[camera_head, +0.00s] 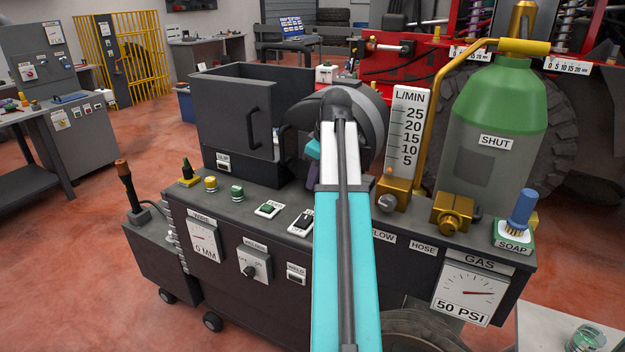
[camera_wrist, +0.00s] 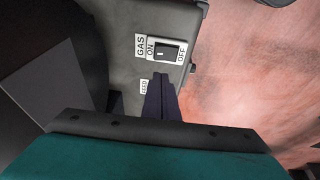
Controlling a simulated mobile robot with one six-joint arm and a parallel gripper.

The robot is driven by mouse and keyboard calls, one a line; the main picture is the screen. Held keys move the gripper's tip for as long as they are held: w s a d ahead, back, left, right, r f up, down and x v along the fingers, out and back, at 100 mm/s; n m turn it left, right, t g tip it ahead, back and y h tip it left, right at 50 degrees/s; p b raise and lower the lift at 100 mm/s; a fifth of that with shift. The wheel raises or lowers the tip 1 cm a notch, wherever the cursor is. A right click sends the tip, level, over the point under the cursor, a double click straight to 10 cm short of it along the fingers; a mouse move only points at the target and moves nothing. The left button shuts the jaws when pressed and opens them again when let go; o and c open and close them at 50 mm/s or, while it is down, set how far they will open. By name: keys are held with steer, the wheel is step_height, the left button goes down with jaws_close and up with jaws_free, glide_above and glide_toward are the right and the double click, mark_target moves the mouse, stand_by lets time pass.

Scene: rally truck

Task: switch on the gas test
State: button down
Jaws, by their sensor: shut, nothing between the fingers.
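The gas switch (camera_wrist: 167,51) is a black rocker on a white plate in the wrist view. The plate reads GAS, with ON at the left end and OFF at the right. I cannot tell which end is pressed in. In the head view a black rocker on a white plate (camera_head: 303,221), apparently the same switch, sits on the welder's top beside my arm. My gripper (camera_wrist: 161,78) is shut and empty; its dark fingertips point at the switch from just below it in the wrist view. Contact cannot be told.
A green FEED button (camera_head: 268,208) is left of the switch. A flow tube (camera_head: 407,130), with an orange ball low in it, and a green-topped gas bottle (camera_head: 492,140) labelled SHUT stand to the right. The gas gauge (camera_head: 468,295) reads 50 PSI. An open dark box (camera_head: 250,115) stands behind.

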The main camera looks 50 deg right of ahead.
steer(key=p, duration=0.2)
glide_above(303, 218)
steer(key=s, duration=0.1)
steer(key=f, duration=0.8)
steer(key=shift+s+d, duration=0.1)
steer(key=shift+d, duration=0.2)
steer(key=shift+d+f, duration=0.15)
steer(key=shift+f, duration=0.85)
steer(key=shift+d+f, duration=0.15)
steer(key=shift+f, duration=0.8)
steer(key=shift+d+f, duration=0.2)
steer(key=shift+f, duration=0.15)
steer(key=shift+a+r, duration=0.1)
steer(key=shift+a, duration=0.15)
steer(key=shift+s+a+r+p, duration=0.1)
steer(key=shift+a+r+p, duration=0.05)
steer(key=shift+a+p, duration=0.3)
steer(key=shift+r, duration=0.2)
